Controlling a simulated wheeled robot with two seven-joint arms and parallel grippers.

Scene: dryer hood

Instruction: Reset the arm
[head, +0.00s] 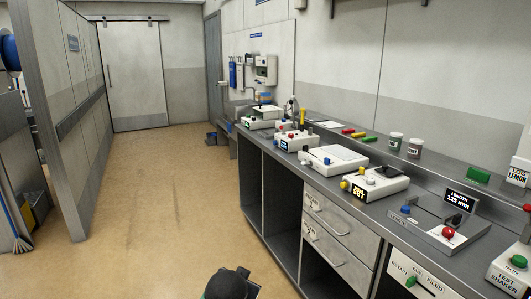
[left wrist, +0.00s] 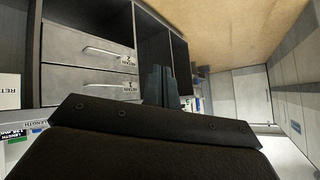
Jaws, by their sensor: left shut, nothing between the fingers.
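My left gripper (left wrist: 162,86) shows in the left wrist view, with its dark fingers together and nothing between them. It is in the air in front of the grey bench, with drawers (left wrist: 88,52) to its left in that view and an open bay behind it. In the head view a dark part of my own arm (head: 231,284) comes up at the bottom edge, over the floor and left of the bench; fingers cannot be made out there. My right gripper is in neither view.
A long grey bench (head: 345,186) runs along the right, with several white instruments on top and drawers (head: 340,216) and open bays below. A grey partition (head: 62,110) stands at the left. The tan floor (head: 165,190) between them is clear up to a sliding door (head: 133,75).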

